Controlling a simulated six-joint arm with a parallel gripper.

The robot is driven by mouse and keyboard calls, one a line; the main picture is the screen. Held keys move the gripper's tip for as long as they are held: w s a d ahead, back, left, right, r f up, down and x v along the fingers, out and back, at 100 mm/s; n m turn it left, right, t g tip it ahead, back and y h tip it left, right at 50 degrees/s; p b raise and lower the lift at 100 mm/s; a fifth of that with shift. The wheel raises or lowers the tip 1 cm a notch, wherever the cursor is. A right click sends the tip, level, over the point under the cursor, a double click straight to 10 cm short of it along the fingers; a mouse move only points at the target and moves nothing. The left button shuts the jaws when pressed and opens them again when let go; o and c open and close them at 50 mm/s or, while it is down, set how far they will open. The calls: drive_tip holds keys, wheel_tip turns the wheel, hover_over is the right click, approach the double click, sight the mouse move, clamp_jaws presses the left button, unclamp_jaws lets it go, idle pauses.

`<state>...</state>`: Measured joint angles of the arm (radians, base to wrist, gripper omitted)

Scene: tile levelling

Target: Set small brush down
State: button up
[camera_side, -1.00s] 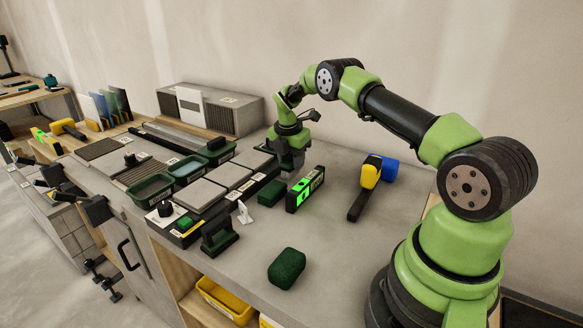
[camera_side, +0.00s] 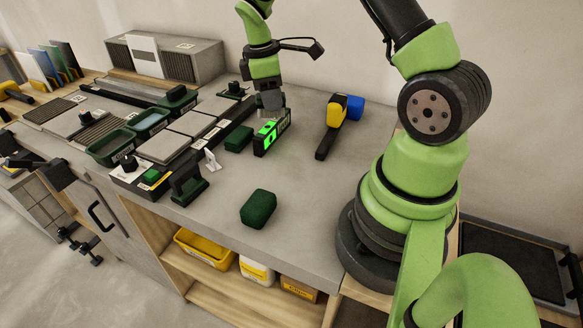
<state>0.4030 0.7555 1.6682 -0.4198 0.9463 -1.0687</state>
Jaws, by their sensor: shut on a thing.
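My gripper (camera_side: 270,108) points down and is shut on the upper edge of a black level (camera_side: 271,134) with a bright green display. The level stands on edge on the grey bench, and its far part is partly hidden by the jaws. I cannot clearly make out a small brush. A dark green tool with a black handle (camera_side: 187,187) stands near the bench's front edge; I cannot tell whether it is a brush.
A dark green block (camera_side: 238,139) lies left of the level, a green sponge-like block (camera_side: 258,208) nearer. A yellow-and-black tool (camera_side: 331,125) with a blue part lies right. Grey tiles (camera_side: 191,124) and green trays (camera_side: 110,147) fill the left. Bare bench lies between.

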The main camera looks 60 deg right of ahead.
drive_tip(key=s+a+m+y, duration=0.1)
drive_tip(key=s+a+m, duration=0.3)
drive_tip(key=s+m, duration=0.25)
drive_tip(key=f, duration=0.9)
drive_tip(key=shift+s+a+f, duration=0.2)
drive_tip(key=shift+s+f, duration=0.05)
drive_tip(key=shift+f, duration=0.15)
drive_tip(key=shift+f, duration=0.1)
drive_tip(key=o, duration=1.1)
